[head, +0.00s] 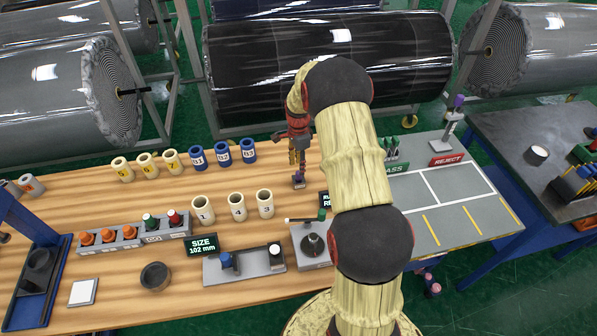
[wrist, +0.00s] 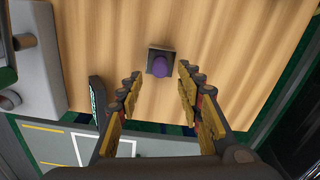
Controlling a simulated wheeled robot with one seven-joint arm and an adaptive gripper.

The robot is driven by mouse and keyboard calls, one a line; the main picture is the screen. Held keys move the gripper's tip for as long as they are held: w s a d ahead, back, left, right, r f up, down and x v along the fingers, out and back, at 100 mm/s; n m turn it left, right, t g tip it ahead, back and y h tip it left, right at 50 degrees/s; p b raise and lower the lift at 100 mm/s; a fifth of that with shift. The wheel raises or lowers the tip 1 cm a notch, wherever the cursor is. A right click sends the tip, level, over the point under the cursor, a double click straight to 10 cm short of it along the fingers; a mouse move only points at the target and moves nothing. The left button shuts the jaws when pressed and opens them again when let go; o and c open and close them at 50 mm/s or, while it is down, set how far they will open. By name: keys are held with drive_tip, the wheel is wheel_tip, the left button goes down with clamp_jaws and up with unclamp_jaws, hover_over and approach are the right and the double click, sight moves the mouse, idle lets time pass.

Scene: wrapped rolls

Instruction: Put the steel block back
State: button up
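I cannot tell the exact height gap.
White numbered cups (head: 237,207) stand left of the block, with blue cups (head: 222,151) behind. A grey rack with orange, green and red knobs (head: 108,237) is farther left. A grey fixture (head: 313,260) stands in front. A red REJECT sign (head: 445,160) is right.

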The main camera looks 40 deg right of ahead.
drive_tip(key=s+a+r+n+t, duration=0.15)
drive_tip(key=a+r, duration=0.25)
drive_tip(key=r, duration=0.5)
drive_tip(key=s+a+r+n, duration=0.1)
drive_tip(key=a+r+n, duration=0.25)
drive_tip(key=r, duration=0.55)
drive_tip(key=s+a+r+n+t, duration=0.1)
drive_tip(key=s+a+r+n, duration=0.5)
drive_tip(key=a+r, duration=0.4)
drive_tip(key=s+a+r+n+t, duration=0.1)
drive_tip(key=s+a+n, duration=0.4)
drive_tip(key=s, duration=0.5)
drive_tip(key=s+a+r+n+t, duration=0.2)
drive_tip(key=s+a+n, duration=0.2)
drive_tip(key=s, duration=0.6)
drive_tip(key=shift+s+a+r+n, duration=0.2)
drive_tip(key=shift+s+a+n, duration=0.15)
drive_tip(key=shift+a, duration=0.5)
wheel_tip(320, 180, down, 9)
drive_tip(key=b, duration=0.8)
drive_tip(key=shift+r, duration=0.2)
